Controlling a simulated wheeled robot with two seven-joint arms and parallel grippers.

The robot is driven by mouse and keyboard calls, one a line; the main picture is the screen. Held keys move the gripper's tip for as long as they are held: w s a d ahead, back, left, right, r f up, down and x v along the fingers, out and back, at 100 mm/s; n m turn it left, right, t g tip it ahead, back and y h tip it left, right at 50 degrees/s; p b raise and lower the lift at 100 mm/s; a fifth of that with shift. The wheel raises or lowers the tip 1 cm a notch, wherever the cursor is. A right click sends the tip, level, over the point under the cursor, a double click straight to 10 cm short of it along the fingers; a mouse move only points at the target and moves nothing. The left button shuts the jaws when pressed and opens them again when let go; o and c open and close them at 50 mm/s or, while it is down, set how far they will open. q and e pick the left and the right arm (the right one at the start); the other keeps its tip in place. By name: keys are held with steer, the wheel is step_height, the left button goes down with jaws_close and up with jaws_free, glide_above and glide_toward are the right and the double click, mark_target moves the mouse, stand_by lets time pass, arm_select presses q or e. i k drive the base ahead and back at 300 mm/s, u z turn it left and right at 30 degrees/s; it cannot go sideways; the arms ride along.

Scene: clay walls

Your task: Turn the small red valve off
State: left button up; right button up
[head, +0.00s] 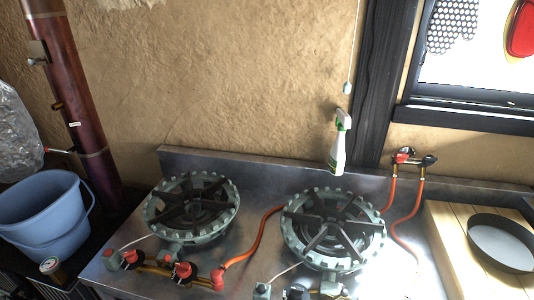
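Several small red parts show in the head view, and I cannot tell which one is the task's valve. A red-topped gas valve (403,156) sits on the back wall fitting at the right, with orange hoses hanging below it. A red knob (128,257) is at the front of the left burner (190,208). A second red knob (182,270) is just to its right on the same brass pipe. The knobs' exact handle angles are too small to read. Neither my left nor my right gripper is in view.
The right burner (333,229) stands on the metal counter (260,185). A spray bottle (339,145) hangs in front of the wall. A blue bucket (45,215) is at the left. A black pan (502,243) lies on wooden boards (450,255) at the right. An orange hose (252,245) crosses between the burners.

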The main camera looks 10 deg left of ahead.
mark_target(131, 256)
steer(key=u, duration=1.45)
